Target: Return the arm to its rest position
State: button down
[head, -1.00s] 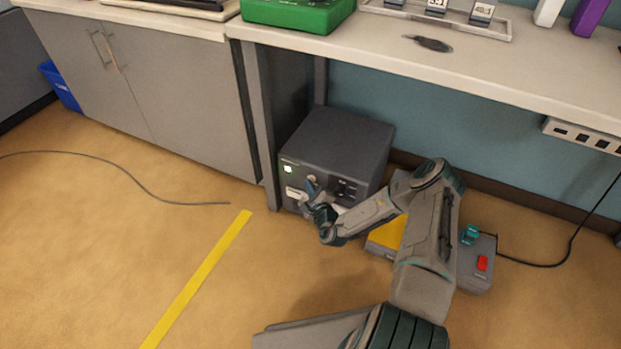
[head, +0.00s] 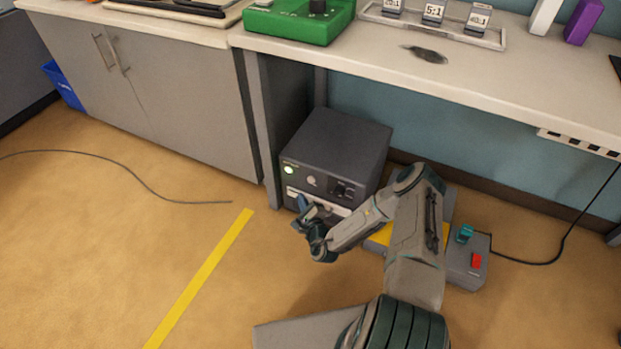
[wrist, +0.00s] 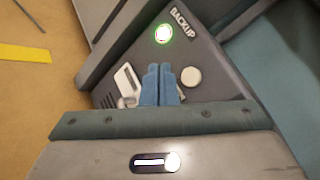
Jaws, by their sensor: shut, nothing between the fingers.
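My gripper (head: 301,207) is in front of the dark grey box (head: 345,140) on the floor under the bench. In the wrist view its two blue fingers (wrist: 161,72) are together with nothing between them. They point at the box's front panel (wrist: 205,75), which carries a BACKUP label (wrist: 181,19), a lit green light (wrist: 163,34), a round pale knob (wrist: 191,77) and a white handle-like part (wrist: 127,82). The fingers overlap part of the panel in that view. In the head view a gap shows between gripper and panel. My arm is stretched low and bent at the elbow.
A grey and yellow unit with a red button (head: 476,261) sits on the floor behind and right of my arm. The bench top (head: 400,50) overhangs the box. A cabinet (head: 180,105) stands left. Floor with a yellow stripe (head: 200,280) is open at left.

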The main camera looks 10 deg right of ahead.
dwell(0.5)
